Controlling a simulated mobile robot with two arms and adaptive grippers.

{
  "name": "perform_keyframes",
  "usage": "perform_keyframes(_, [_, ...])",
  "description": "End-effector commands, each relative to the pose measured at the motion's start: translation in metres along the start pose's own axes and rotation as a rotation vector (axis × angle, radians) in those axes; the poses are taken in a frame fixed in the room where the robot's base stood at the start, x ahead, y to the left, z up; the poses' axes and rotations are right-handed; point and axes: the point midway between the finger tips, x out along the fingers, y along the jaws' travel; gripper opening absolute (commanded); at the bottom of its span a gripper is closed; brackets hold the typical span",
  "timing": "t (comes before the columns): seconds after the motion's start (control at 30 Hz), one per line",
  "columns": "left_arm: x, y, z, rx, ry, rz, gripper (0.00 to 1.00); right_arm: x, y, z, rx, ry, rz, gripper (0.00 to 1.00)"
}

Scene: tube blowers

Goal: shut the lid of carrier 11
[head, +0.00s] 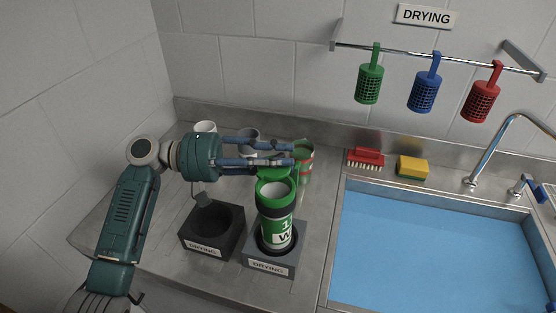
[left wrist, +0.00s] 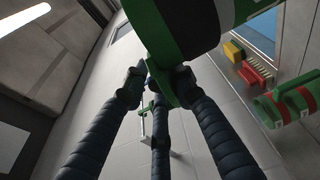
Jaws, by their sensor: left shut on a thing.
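The green carrier (head: 275,215), whose label partly reads "1" and "W", stands upright in the front right drying block (head: 270,262). Its mouth is uncovered and shows a pale inside. Its green lid (head: 273,169) stands open at the back of the rim. My left gripper (head: 292,154) reaches across from the left behind the mouth, at the lid. In the left wrist view its fingers (left wrist: 158,88) are shut on a green edge of the lid (left wrist: 152,35); the fingers hide part of it. My right gripper is not in view.
An empty dark drying block (head: 208,238) stands left of the carrier. A green and red carrier (head: 306,162) and grey cups (head: 248,141) stand behind. A red brush (head: 366,158), a sponge (head: 412,167) and a blue sink (head: 430,250) are at right. Baskets hang from a rail (head: 450,61).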

Motion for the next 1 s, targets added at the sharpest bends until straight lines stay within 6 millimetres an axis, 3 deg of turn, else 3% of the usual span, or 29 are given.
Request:
perform_keyframes(0.07, [0.000, -0.003, 0.001, -0.003, -0.001, -0.004, 0.34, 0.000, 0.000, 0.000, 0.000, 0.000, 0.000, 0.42])
perform_keyframes(0.47, [-0.007, -0.002, -0.001, -0.002, 0.003, -0.003, 0.34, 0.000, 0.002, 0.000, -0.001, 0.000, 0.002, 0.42])
perform_keyframes(1.0, [-0.106, -0.002, -0.001, -0.004, 0.002, -0.003, 0.34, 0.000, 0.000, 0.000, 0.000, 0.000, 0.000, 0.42])
